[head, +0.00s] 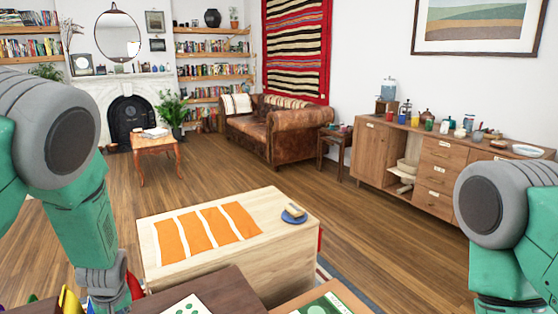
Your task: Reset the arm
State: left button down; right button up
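My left arm (75,185) comes in from the left edge, green with grey joints. It hangs down past the left side of the wooden block table, and its gripper is below the frame or hidden. My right arm (505,225) shows at the right edge, bent with its grey joint facing me. Its gripper is not visible. Neither arm is seen touching the table.
A light wooden table (158,274) bears orange-and-white striped cloth (207,231) and a blue plate (287,218) with a pale block (294,209). A dark brown surface (228,293) lies close in front. Colourful objects (70,299) sit at lower left. Open floor lies beyond.

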pick_arm(q)
jog(key=s+f+m+b, duration=0.1)
jog(key=s+f, duration=0.3)
jog(key=s+d+f+m+b, duration=0.1)
jog(key=s+f, duration=0.3)
jog(key=s+d+f+m+g+b, duration=0.1)
jog(key=s+f+b, duration=0.1)
jog(key=s+f, duration=0.3)
jog(key=shift+m+h, duration=0.4)
jog(key=s+d+f+m+h+b, duration=0.1)
jog(key=s+d+f+m+b, duration=0.1)
jog(key=s, duration=0.7)
jog(key=s+d+f+m+g+h+b, duration=0.1)
jog(key=s+d+f+m+b, duration=0.2)
jog(key=s, duration=0.6)
jog(key=shift+s+d+f+m, duration=0.3)
jog(key=shift+d+f, duration=0.35)
jog(key=shift+d, duration=0.65)
pick_arm(e)
notch_tip(320, 180, down, 9)
jog(key=shift+w+a, duration=0.25)
jog(key=shift+a, duration=0.2)
pick_arm(q)
jog(key=shift+w+d, duration=0.15)
jog(key=shift+d, duration=0.1)
pick_arm(e)
jog(key=shift+d+f, duration=0.2)
jog(key=shift+d, duration=0.05)
